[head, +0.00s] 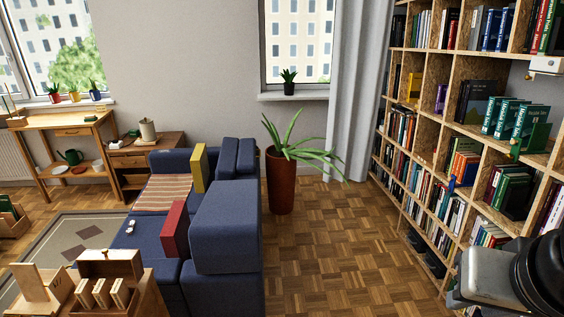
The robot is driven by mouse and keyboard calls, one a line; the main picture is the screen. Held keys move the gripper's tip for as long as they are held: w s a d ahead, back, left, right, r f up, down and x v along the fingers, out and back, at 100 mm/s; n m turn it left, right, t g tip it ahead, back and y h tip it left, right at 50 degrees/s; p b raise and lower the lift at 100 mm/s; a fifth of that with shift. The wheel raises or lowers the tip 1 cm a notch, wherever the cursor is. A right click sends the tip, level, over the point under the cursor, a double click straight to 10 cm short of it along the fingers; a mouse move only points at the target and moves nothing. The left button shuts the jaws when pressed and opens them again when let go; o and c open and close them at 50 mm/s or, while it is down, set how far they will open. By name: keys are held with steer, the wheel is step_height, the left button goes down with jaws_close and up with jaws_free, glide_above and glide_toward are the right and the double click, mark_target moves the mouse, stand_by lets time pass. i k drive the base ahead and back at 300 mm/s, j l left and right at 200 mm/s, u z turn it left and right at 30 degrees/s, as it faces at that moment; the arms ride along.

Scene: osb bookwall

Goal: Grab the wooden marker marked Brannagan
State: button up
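Several small light wooden pieces (102,293) stand upright in a row in an open wooden box (106,265) at the bottom left. They may be the markers, but no lettering on them is readable here, so I cannot tell which, if any, says Brannagan. A larger wooden piece with an upright panel (37,283) stands left of the box. Part of my arm shows at the bottom right, in front of the bookshelf and far across the floor from the box. No gripper fingertips are visible.
A blue sofa (229,222) with red and yellow cushions stands just behind the box. A tall bookshelf (444,104) lines the right side. A potted plant (281,182) stands by the back wall. The parquet floor (340,245) between sofa and bookshelf is clear.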

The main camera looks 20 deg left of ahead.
mark_target(120, 293)
steer(key=i+u, duration=0.15)
steer(key=u, duration=0.25)
steer(key=i+j+u, duration=0.1)
steer(key=u, duration=0.35)
steer(key=i+u, duration=0.15)
steer(key=u, duration=0.25)
steer(key=i+l+u, duration=0.15)
steer(key=u, duration=0.3)
steer(key=i+u, duration=0.25)
steer(key=u, duration=0.2)
steer(key=i+u, duration=0.25)
steer(key=u, duration=0.2)
steer(key=i+l+u, duration=0.2)
steer(key=u, duration=0.25)
steer(key=i+l+u, duration=0.2)
steer(key=u, duration=0.2)
